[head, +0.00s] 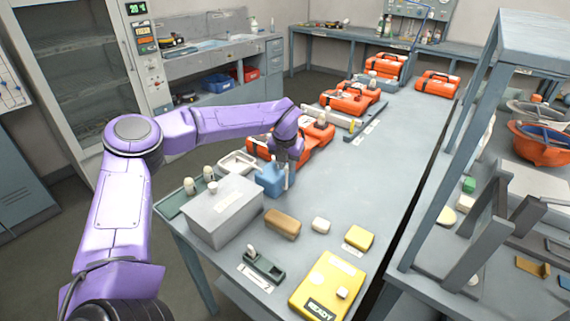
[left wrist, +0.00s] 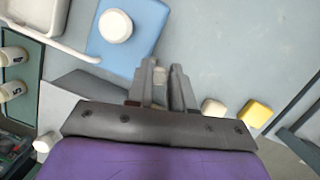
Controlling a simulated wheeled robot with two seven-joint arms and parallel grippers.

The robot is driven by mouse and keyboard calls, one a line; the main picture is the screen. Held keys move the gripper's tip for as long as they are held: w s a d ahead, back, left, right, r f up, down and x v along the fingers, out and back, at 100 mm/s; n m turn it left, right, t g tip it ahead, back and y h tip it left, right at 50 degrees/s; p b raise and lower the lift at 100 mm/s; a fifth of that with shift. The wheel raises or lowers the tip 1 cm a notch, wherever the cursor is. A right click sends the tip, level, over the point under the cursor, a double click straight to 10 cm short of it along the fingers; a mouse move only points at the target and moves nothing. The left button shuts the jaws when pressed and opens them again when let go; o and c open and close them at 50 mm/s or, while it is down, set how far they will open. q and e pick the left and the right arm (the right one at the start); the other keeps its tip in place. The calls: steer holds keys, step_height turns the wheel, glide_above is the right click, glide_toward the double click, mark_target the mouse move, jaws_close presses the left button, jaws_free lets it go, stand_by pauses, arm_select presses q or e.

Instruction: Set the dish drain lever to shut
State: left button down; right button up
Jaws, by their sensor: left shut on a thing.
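A white dish (head: 238,160) stands beside a blue block (head: 268,178) on the long grey table. In the left wrist view the dish (left wrist: 20,12) has a white tube-like edge reaching towards the blue block (left wrist: 138,48), which bears a round white cap (left wrist: 115,26). My left gripper (head: 286,182) points down at the block's right side. Its fingers (left wrist: 165,80) are close together on a small grey piece that is mostly hidden; I cannot tell for sure that it is the drain lever. My right gripper is not in view.
A grey box (head: 222,212) stands in front of the dish. Orange bags (head: 312,145) lie behind.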

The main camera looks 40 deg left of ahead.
arm_select(q)
steer(key=shift+w+d+r, duration=0.1)
steer(key=shift+w+r, duration=0.15)
steer(key=shift+r, duration=0.1)
steer(key=c, duration=1.2)
jaws_free()
steer(key=shift+w, duration=0.1)
steer(key=shift+o, duration=1.1)
steer(key=shift+w+d+f, duration=0.1)
steer(key=shift+w+f, duration=0.15)
steer(key=shift+f, duration=0.05)
steer(key=b+v, duration=0.2)
steer(key=v, duration=0.8)
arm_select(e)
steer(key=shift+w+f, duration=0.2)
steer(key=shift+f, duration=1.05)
arm_select(q)
steer(key=shift+w+r, duration=0.1)
steer(key=shift+w, duration=0.05)
